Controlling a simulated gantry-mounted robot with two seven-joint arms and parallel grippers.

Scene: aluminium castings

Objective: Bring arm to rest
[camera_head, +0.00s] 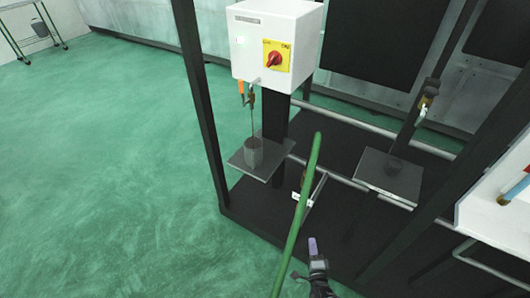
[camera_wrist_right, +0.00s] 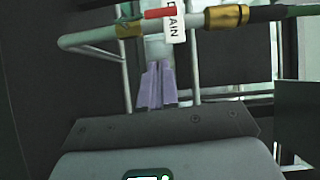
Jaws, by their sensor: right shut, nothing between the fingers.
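My right gripper (camera_head: 313,246) shows at the lower middle of the head view, its pale purple fingers pointing up in the picture. In the right wrist view the two purple fingers (camera_wrist_right: 157,84) lie side by side, shut and empty. Beyond their tips in that view is a pipe with brass fittings (camera_wrist_right: 226,17), a red handle (camera_wrist_right: 160,13) and a white tag reading "AIN" (camera_wrist_right: 172,26), the rest of the word cut off. I cannot tell whether the fingers touch the pipe. My left gripper is in neither view.
A green bar or hose (camera_head: 300,210) runs up just left of my right gripper. A dark frame holds a white control box (camera_head: 273,45) with a red switch, a small plate (camera_head: 250,168) bearing a grey cup, and another plate (camera_head: 375,187). Open green floor (camera_head: 110,190) lies left.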

